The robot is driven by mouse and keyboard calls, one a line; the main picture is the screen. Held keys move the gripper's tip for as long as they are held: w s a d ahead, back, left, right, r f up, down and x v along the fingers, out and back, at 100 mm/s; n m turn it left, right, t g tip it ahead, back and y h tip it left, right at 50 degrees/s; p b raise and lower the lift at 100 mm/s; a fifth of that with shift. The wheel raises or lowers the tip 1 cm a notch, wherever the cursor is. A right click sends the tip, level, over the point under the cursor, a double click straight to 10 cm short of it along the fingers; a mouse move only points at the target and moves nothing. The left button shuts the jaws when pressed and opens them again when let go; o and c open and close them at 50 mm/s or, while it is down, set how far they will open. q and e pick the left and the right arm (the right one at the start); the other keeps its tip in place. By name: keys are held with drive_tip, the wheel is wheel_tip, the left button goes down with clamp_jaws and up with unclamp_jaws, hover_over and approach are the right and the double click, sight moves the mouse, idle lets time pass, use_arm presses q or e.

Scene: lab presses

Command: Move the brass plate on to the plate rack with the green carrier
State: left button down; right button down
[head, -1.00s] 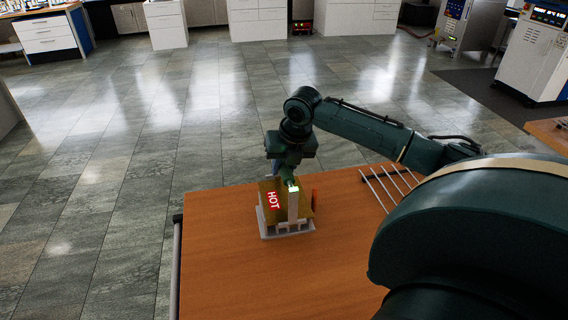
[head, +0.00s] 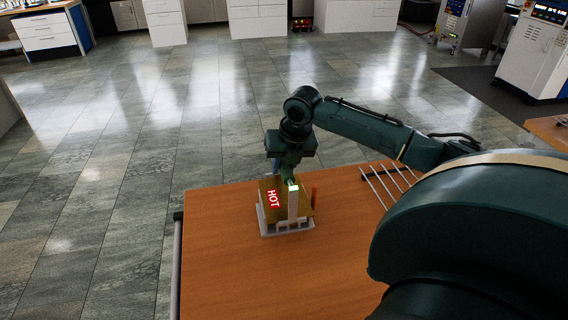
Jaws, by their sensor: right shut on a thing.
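The brass plate (head: 267,210) carries a red HOT label and is tilted at a pale grey stand with slots (head: 288,229) near the table's far left part. A pale upright post stands in front of it and hides part of it. My right gripper (head: 290,176) is above the plate, pointing down, shut on a small green piece that looks like the green carrier (head: 289,181). Whether the carrier grips the plate is too small to tell. A rack of thin metal bars (head: 388,184), possibly the plate rack, lies to the right, partly behind my right arm. My left gripper is out of view.
The orange-brown wooden table (head: 235,285) is bare at the front and between stand and bars. Its left edge has a dark metal rail (head: 177,255). Open tiled floor lies beyond.

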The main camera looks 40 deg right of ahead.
drive_tip(key=shift+f, duration=0.35)
idle(0.5)
drive_tip(key=shift+f, duration=0.15)
drive_tip(key=shift+r, duration=1.9)
wheel_tip(320, 180, up, 7)
drive_tip(key=shift+r, duration=0.1)
drive_tip(key=shift+a+f+m, duration=0.25)
drive_tip(key=shift+a+m, duration=0.15)
drive_tip(key=shift+a, duration=0.25)
drive_tip(key=s+a+f+m+g, duration=0.1)
drive_tip(key=s+a+m+g, duration=0.1)
drive_tip(key=a+m, duration=0.4)
drive_tip(key=s+a+f+m+g+h, duration=0.1)
drive_tip(key=s+a+m, duration=0.3)
drive_tip(key=m, duration=0.9)
drive_tip(key=s+a+f+m+g, duration=0.3)
drive_tip(key=a+m, duration=0.7)
drive_tip(key=shift+f+h, duration=0.2)
drive_tip(key=shift+h, duration=0.1)
